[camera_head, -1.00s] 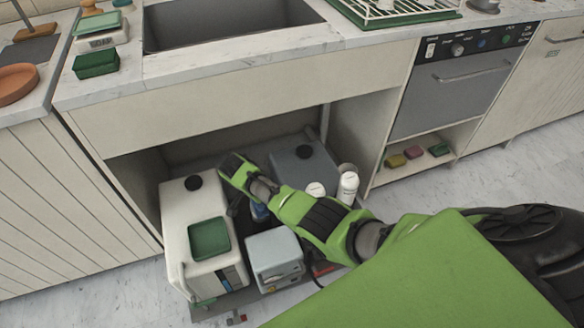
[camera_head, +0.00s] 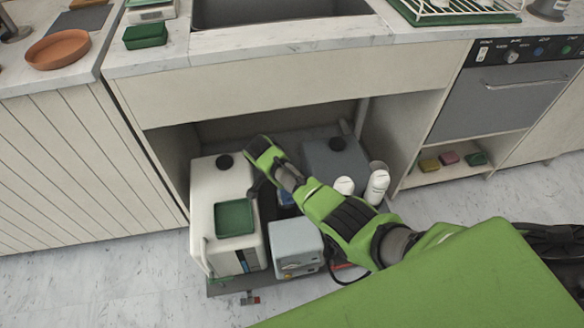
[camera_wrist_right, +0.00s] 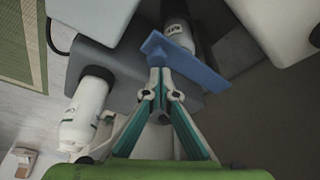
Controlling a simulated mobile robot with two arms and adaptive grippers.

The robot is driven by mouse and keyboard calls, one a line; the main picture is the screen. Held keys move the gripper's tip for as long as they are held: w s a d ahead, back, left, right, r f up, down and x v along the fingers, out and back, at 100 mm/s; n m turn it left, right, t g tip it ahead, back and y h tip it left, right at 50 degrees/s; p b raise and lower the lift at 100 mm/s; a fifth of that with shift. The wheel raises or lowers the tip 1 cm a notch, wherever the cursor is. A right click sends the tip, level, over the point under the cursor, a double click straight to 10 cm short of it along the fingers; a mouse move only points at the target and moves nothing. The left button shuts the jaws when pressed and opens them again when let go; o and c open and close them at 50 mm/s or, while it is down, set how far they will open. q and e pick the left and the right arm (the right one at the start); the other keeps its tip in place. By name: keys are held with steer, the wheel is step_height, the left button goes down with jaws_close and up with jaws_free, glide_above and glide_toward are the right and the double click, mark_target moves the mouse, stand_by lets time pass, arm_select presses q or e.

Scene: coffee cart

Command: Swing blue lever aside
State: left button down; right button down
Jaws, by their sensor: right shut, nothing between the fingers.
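The blue lever (camera_wrist_right: 185,62) is a flat blue bar lying diagonally across the upper middle of the right wrist view. My right gripper (camera_wrist_right: 157,86) is shut, with its teal fingers converging just below the bar's left part. The fingertips are at or very near the bar; I cannot tell whether they touch. Nothing is between the fingers. In the head view my right arm reaches into the open cabinet under the sink, and the gripper's fingertips are hidden there. A small blue patch shows behind the arm, but I cannot tell whether it is the lever. My left gripper is out of view.
A cream tank (camera_head: 209,185) with a green tray (camera_head: 234,217) stands left of the arm. A light grey box (camera_head: 296,243) is in front, a dark grey tank (camera_head: 338,165) behind right. White bottles (camera_head: 376,187) stand close to the arm. Cabinet walls bound both sides.

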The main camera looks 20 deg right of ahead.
steer(key=v, duration=1)
steer(key=shift+d, duration=0.4)
steer(key=shift+s, duration=0.15)
